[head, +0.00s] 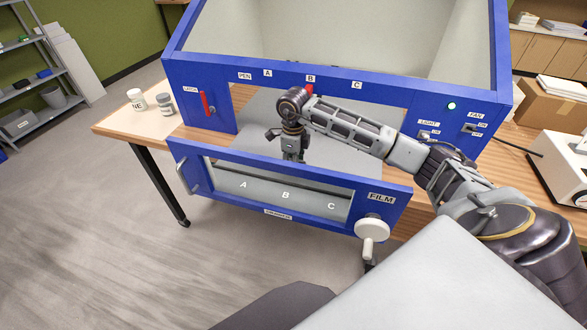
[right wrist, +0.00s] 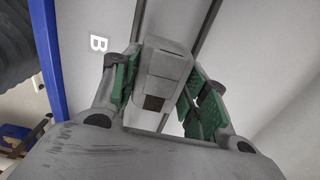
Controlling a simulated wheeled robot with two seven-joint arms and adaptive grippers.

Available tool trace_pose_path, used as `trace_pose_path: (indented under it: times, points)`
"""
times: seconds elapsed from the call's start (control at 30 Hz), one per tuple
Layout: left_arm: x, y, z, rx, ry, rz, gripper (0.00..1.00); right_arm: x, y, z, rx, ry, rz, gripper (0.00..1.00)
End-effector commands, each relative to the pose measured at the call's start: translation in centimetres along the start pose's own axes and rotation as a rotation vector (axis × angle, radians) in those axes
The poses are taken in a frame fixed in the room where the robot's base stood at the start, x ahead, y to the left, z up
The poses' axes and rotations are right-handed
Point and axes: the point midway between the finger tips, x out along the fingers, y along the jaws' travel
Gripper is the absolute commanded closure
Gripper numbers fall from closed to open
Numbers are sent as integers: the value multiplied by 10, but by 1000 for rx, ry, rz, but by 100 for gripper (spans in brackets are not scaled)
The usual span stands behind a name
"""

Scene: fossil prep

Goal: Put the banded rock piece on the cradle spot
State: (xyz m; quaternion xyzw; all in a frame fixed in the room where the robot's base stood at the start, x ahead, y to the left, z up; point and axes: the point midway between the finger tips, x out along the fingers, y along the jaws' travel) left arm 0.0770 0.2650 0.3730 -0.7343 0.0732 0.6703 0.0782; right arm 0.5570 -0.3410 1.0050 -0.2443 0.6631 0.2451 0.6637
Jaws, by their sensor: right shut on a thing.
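My right gripper (head: 291,152) points down behind the blue front panel of the open drawer, near the letter B. In the right wrist view its green-padded fingers (right wrist: 162,88) are closed on the sides of a grey blocky piece (right wrist: 170,62). This piece has faint lines across it and a dark brown patch; it seems to be the banded rock piece. In the head view the arm and fingers mostly hide it. I cannot make out a cradle spot clearly; white letters A, B and C (head: 286,196) show through the drawer's window. My left gripper is not in view.
Two small jars (head: 137,100) stand at the table's left.

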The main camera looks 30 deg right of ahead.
Motion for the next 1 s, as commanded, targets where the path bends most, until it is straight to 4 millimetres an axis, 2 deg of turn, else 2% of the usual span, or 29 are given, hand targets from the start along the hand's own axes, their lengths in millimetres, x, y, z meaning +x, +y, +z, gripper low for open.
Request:
trace_pose_path:
  times: [0.23,0.73,0.77,0.9,1.0]
  points:
    - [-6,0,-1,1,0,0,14,22,0,0,0,1,0,89]
    - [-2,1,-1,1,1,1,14,28,0,0,0,0,-1,89]
    - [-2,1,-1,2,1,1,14,28,0,0,0,1,0,52]
    - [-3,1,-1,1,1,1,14,28,0,0,0,2,0,34]
    - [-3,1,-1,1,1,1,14,28,0,0,0,1,0,34]
